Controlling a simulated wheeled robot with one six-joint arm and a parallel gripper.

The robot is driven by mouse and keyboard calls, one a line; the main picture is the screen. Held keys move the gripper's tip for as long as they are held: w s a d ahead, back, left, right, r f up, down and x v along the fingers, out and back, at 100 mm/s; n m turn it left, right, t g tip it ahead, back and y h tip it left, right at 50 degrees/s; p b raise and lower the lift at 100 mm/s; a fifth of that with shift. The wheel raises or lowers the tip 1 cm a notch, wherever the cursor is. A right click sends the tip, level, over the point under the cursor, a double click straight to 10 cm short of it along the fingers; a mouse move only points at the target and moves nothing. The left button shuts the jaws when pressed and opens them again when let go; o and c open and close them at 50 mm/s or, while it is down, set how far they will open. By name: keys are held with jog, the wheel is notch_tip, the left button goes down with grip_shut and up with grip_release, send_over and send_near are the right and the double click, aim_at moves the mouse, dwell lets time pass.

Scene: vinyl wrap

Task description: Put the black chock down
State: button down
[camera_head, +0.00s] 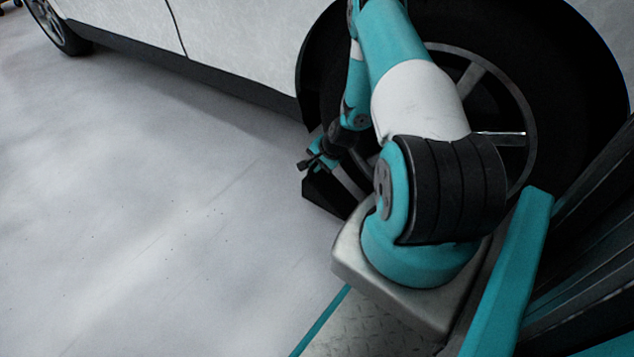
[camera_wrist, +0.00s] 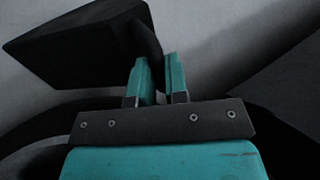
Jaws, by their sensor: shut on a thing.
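The black chock (camera_head: 322,192) is a dark wedge low in front of the car's wheel in the head view, partly hidden behind my arm. In the wrist view the chock (camera_wrist: 75,45) fills the upper left, with a dark rounded part reaching to my fingers. My gripper (camera_head: 316,160) is at the chock's upper side in the head view. In the wrist view my gripper (camera_wrist: 160,75) has its two teal fingers close together around that dark part. I cannot tell whether the chock touches the floor or the tyre.
A white car (camera_head: 230,40) stands along the back, with its near wheel (camera_head: 560,70) behind my arm and another wheel (camera_head: 55,25) at the far left. The grey floor (camera_head: 150,220) to the left is clear.

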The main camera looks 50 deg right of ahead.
aim_at(317, 174)
notch_tip(317, 174, down, 5)
jog(key=b, duration=0.2)
jog(key=shift+b, duration=0.35)
jog(key=c, duration=1.1)
grip_release()
jog(key=shift+r, duration=0.1)
